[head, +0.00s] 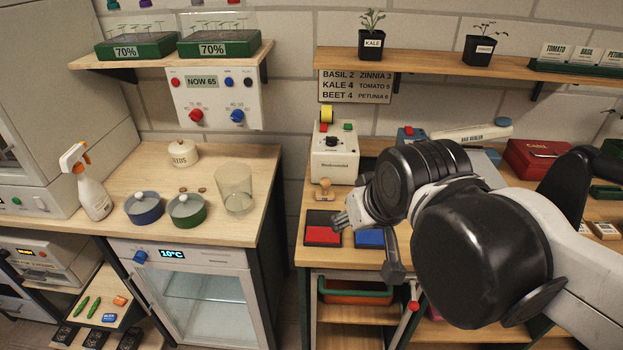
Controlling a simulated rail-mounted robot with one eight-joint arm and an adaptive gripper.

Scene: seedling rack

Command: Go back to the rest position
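My arm reaches in from the lower right of the head view over the right-hand bench (310,258). My gripper (347,220) is small in this view, at the left end of the arm near the red pad and the wooden stamp. The wrist and arm links hide part of it. I cannot tell whether its fingers are open or shut, and I see nothing held in it.
A red pad (322,235), a blue pad (369,238) and a wooden stamp (324,189) are close to the gripper. A white machine (334,157) stands behind. A glass jar (234,190) and lidded pots stand on the left bench (240,155). A shelf (420,58) with potted seedlings is above.

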